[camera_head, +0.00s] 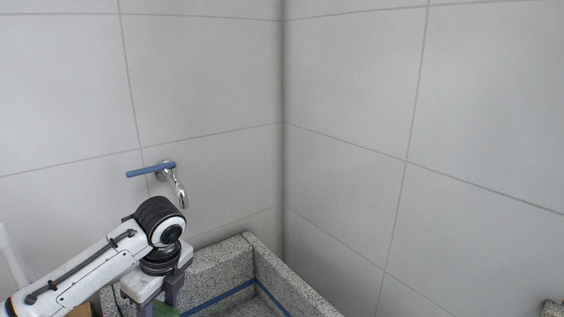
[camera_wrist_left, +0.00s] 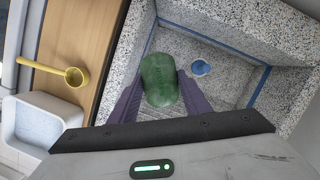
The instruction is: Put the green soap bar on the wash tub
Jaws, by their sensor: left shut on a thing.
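The green soap bar (camera_wrist_left: 160,78) is held between the two purple fingers of my left gripper (camera_wrist_left: 160,92) in the left wrist view. My left gripper is shut on it, above the speckled stone wash tub (camera_wrist_left: 286,92). In the head view my left gripper (camera_head: 158,304) points down at the near left part of the wash tub (camera_head: 222,262). A sliver of the soap bar (camera_head: 165,311) shows at the bottom edge there. My right gripper is in neither view.
A tap with a blue handle (camera_head: 150,170) sticks out from the tiled wall above the tub.

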